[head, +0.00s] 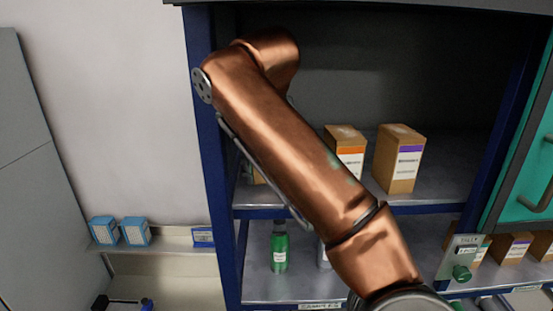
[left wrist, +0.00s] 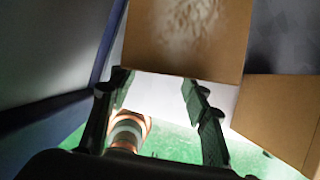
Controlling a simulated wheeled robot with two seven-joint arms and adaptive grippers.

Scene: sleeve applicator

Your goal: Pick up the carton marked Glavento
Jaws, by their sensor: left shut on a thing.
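In the left wrist view, my left gripper (left wrist: 155,85) is shut on a brown carton (left wrist: 187,35), whose plain face fills the top of the view. No marking shows on that face, so I cannot tell its name. A copper arm of mine crosses the head view and hides part of the shelf; no gripper shows there. On the upper shelf, a carton with an orange band (head: 347,152) stands left of a carton with a purple band (head: 399,160). Their label text is too small to read. My right gripper is not in view.
A second brown carton (left wrist: 285,115) is close on the right in the left wrist view. A blue post (head: 208,150) bounds the shelf's left side. A green bottle (head: 279,250) stands on the lower shelf. Blue boxes (head: 136,231) stand on a ledge at left.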

